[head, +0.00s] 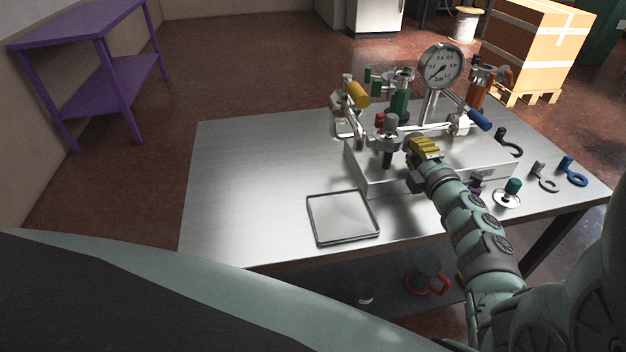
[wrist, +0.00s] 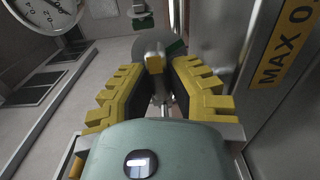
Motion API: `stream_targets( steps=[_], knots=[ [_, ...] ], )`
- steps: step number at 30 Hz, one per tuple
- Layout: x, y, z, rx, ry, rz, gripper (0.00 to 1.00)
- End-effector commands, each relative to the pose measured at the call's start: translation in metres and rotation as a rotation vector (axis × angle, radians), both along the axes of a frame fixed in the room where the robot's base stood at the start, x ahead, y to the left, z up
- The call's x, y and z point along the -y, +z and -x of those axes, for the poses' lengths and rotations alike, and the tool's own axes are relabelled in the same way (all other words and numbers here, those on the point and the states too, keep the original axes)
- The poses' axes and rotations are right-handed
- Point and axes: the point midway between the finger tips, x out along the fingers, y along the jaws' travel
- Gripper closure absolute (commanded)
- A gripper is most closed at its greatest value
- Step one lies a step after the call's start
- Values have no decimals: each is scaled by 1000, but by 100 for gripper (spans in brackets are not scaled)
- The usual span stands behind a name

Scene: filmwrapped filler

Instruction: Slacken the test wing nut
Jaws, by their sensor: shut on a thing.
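My gripper (head: 424,147), with yellow stepped fingers, is at the metal test rig (head: 375,178) on the bench, below the pressure gauge (head: 441,66). In the wrist view my gripper (wrist: 158,75) has its dark pads closed in on both sides of a small tan-and-grey upright piece (wrist: 154,55). This appears to be the wing nut, seen edge-on, with a bright metal stem below it. A dark green rounded part (wrist: 176,48) lies just behind. In the head view the fingers hide the held piece. The gauge also shows in the wrist view (wrist: 42,12).
Valves with yellow (head: 357,95), green (head: 400,104) and blue (head: 479,119) parts crowd the rig. A shallow tray (head: 342,237) lies in front. Loose hook-shaped tools, one blue (head: 573,172), lie at the right. The bench's left side (head: 245,180) is clear.

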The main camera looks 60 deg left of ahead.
Motion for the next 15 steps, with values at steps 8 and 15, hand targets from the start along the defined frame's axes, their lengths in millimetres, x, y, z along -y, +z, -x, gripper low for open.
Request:
stream_targets(
  steps=[8,15],
  knots=[
    [-1,-8,1,246,4,105,100],
    [0,-10,1,456,5,192,100]
  ],
)
